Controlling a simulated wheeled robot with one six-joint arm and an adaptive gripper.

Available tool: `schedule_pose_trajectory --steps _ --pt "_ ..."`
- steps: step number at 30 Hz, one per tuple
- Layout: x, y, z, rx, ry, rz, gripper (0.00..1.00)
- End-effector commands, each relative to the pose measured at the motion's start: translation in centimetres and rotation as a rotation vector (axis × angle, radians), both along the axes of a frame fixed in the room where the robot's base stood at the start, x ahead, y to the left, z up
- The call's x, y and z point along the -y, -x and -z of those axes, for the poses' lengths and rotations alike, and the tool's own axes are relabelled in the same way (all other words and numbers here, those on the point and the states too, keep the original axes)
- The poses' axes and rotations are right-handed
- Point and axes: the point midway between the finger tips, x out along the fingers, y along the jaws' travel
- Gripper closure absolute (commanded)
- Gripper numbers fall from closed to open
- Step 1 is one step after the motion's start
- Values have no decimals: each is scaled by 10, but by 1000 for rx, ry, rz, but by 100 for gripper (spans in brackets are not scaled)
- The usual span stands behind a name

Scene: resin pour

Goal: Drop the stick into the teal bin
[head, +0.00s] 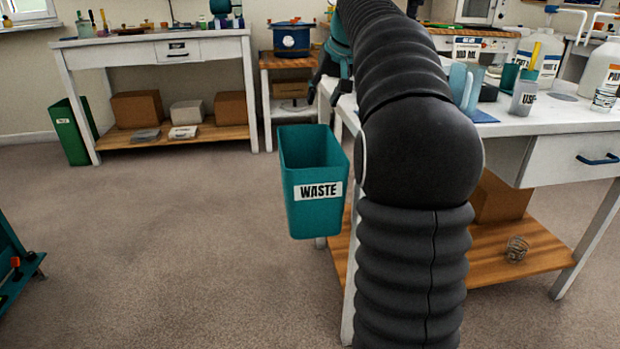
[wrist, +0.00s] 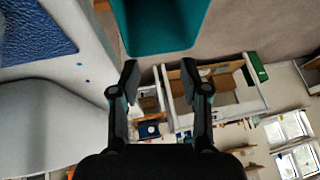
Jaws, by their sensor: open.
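The teal bin (head: 316,205), labelled WASTE, stands upright in the head view, left of my arm by the white table's end. Its inside is mostly out of sight. In the wrist view a teal part of the bin (wrist: 160,30) shows at the top, beyond my fingertips. My gripper (wrist: 160,82) is open, with nothing visible between its fingers. In the head view my gripper (head: 328,68) is partly hidden by my arm, above and behind the bin. A yellow stick (head: 535,58) stands in a grey cup on the table. I see no stick inside the bin.
The white worktable (head: 540,120) on the right holds cups and bottles (head: 602,68). A green bin (head: 68,135) stands by the far bench (head: 155,50). A teal rack (head: 12,262) is at the left edge. The floor (head: 180,230) left of the bin is clear.

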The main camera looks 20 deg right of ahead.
Motion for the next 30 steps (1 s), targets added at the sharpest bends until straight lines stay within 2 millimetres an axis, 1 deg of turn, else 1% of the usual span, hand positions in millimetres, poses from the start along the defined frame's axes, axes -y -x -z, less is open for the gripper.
schedule_pose_trajectory --steps 1,3,9,15,25,28,30 --pt "1 5 -9 3 1 2 54" --pt "2 11 -19 2 1 2 54" --pt "2 22 -38 2 0 0 54" --pt "2 25 -42 -1 -1 1 54" --pt "2 25 -42 -1 0 0 54" --pt "-5 29 -44 -1 2 -2 54" --pt "-16 36 -45 -2 7 -7 54"
